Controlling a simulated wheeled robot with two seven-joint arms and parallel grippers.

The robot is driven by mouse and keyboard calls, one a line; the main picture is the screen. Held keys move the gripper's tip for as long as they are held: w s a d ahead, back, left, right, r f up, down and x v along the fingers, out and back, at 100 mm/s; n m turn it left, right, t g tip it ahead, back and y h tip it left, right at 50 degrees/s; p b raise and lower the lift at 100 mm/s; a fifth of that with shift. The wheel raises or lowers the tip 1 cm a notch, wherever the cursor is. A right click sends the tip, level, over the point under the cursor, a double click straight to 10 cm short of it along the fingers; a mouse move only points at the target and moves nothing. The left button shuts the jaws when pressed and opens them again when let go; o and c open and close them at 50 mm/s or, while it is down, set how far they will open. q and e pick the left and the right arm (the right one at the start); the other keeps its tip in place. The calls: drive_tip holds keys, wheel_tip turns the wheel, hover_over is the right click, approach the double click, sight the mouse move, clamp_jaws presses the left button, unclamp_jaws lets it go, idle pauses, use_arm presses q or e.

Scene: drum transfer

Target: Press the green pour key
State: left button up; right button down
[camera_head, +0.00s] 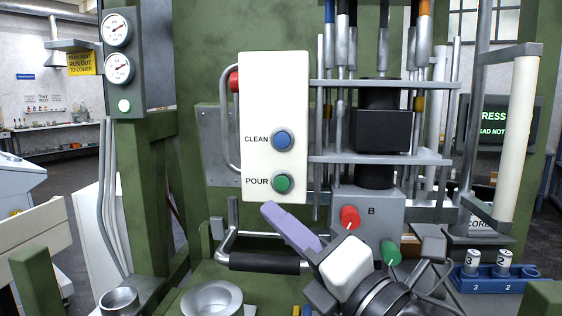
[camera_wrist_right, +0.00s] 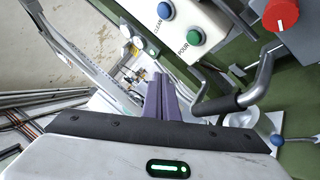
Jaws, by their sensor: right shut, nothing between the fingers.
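The green pour key (camera_head: 283,183) is a round button low on a white panel (camera_head: 262,70), beside the word POUR. It also shows in the wrist view (camera_wrist_right: 193,37), above and right of my fingertips. A blue key (camera_head: 283,140) marked CLEAN is above it. My right gripper (camera_head: 270,209) has purple fingers, shut together and empty. In the head view its fingertips are just below the panel's lower edge, below and slightly left of the green key. The fingers look apart from the key, and nothing hides it. My left gripper is not in view.
A black-gripped bar handle (camera_head: 265,263) lies below the panel, close to my right fingers. A grey box marked B (camera_head: 370,207) with a red knob (camera_head: 350,217) and a green knob (camera_head: 391,252) stands right of the panel. A metal funnel-like bowl (camera_head: 212,300) is below.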

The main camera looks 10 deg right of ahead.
drive_tip(key=shift+a+r, duration=0.1)
drive_tip(key=shift+r, duration=0.2)
approach(282, 184)
drive_tip(key=shift+w+a+r, duration=0.3)
drive_tip(key=shift+w+a, duration=0.35)
drive_tip(key=shift+a, duration=0.1)
drive_tip(key=shift+w+a+r, duration=0.35)
drive_tip(key=shift+w+a, duration=0.3)
drive_tip(key=shift+a, duration=0.1)
drive_tip(key=shift+w+a+r, duration=0.3)
drive_tip(key=shift+w+a, duration=0.4)
idle(0.5)
drive_tip(key=shift+w+d, duration=0.1)
drive_tip(key=shift+w, duration=0.3)
drive_tip(key=shift+w+d, duration=0.15)
drive_tip(key=shift+w, duration=0.25)
idle(0.8)
drive_tip(key=shift+s+a, duration=0.25)
drive_tip(key=shift+s, duration=0.5)
